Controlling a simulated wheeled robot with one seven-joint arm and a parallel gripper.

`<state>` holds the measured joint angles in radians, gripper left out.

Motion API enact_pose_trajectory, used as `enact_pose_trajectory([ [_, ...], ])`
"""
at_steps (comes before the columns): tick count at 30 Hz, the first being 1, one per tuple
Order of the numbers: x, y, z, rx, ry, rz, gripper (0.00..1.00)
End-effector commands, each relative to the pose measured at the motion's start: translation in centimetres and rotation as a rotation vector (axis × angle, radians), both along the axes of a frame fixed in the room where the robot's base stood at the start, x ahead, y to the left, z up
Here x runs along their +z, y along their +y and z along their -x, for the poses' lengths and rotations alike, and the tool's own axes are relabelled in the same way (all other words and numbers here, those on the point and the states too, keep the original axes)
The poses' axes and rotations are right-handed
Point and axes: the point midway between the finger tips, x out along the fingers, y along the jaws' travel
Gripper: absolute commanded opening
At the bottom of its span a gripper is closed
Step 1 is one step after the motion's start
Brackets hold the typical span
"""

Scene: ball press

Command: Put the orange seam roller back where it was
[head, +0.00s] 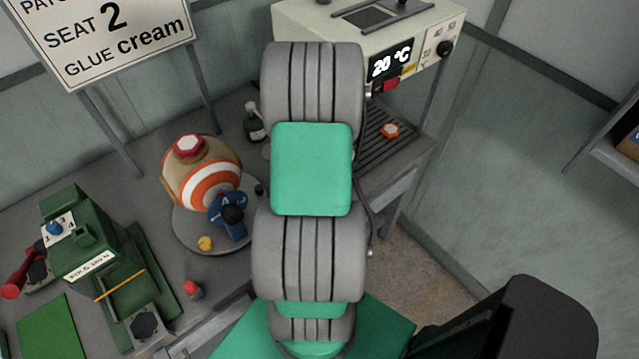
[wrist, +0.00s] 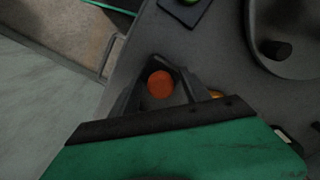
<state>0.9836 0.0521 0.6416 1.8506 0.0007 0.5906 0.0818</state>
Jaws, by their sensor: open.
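My gripper (wrist: 158,95) shows in the wrist view, open, pointing down at the grey bench. A round orange-red top (wrist: 160,85), probably the orange seam roller's, shows between its spread fingers. The fingers stand apart on either side of it; I cannot tell whether either touches it, or how high it sits. In the head view my arm hides the gripper and this orange thing. A smaller orange piece (wrist: 215,94) shows beside the right finger, mostly hidden by the gripper.
A turntable (head: 185,235) carries the striped ball (head: 208,178) and a blue clamp (head: 229,212). A heated press (head: 400,50) reads 20 °C; an orange-and-white piece (head: 390,130) lies on its slatted shelf. A green machine (head: 95,260) stands left. The bench edge (wrist: 118,70) is close beside my gripper.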

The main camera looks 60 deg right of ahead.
Motion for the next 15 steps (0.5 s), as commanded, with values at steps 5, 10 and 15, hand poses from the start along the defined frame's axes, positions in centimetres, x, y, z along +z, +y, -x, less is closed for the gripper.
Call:
enact_pose_trajectory([
  [5,2.9,-0.1,-0.1,0.000,-0.004,0.006,0.55],
  [10,7.4,-0.1,-0.1,0.000,-0.005,0.007,0.55],
  [15,10.8,0.0,0.0,0.000,-0.002,0.004,0.55],
])
